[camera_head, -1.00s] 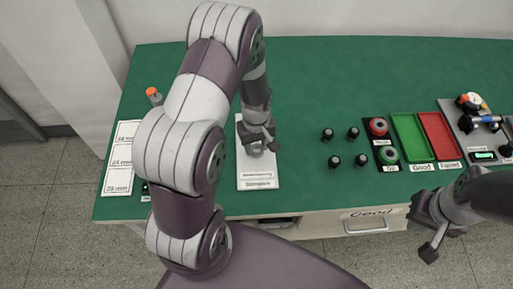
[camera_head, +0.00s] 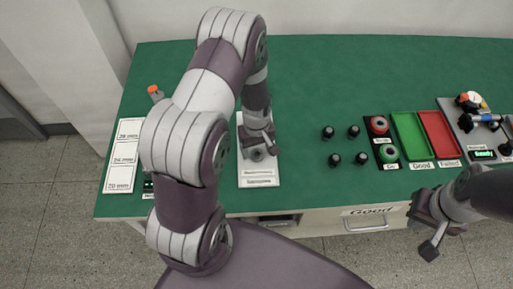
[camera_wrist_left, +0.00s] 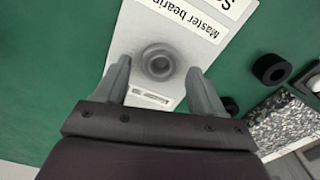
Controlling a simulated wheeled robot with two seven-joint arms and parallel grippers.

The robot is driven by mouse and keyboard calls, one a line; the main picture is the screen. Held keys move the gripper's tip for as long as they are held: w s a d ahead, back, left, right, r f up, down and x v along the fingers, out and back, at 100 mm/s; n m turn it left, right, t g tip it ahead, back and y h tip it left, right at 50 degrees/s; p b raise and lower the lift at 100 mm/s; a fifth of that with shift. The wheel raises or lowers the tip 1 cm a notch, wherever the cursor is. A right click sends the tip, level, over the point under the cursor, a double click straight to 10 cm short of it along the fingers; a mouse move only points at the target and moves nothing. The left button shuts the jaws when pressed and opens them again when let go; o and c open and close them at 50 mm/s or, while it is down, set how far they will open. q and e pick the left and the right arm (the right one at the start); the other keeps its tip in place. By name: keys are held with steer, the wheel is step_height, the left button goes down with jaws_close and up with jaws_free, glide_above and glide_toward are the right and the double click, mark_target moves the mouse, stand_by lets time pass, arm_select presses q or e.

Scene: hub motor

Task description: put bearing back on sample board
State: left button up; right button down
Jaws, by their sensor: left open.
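The sample board (camera_head: 242,160) is a white plate with text labels near the front of the green table. A grey ring-shaped bearing (camera_head: 257,154) lies on it; in the left wrist view the bearing (camera_wrist_left: 158,62) rests flat on the white plate beside the "Master bearing" label. My left gripper (camera_head: 259,137) is just above and behind the bearing in the head view. In the left wrist view its fingers (camera_wrist_left: 158,76) are spread to either side of the bearing, apart from it. My right gripper (camera_head: 432,240) is off the table's front edge at the right, away from the board; its jaw opening is unclear.
Several small black cylinders (camera_head: 328,132) stand right of the board. Beyond them are red and green round parts, a green tray (camera_head: 411,135) and a red tray (camera_head: 440,135). White size cards (camera_head: 124,155) lie at the left. The table's middle back is clear.

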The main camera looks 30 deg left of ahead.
arm_select(q)
step_height(320, 180, up, 11)
steer(key=s+d+r+m+t, duration=0.1)
steer(key=s+d+r+m, duration=0.4)
steer(key=s+m, duration=0.4)
steer(key=shift+s+d+r+m, duration=0.15)
steer(key=shift+d+r+m, duration=0.2)
steer(key=shift+r, duration=0.25)
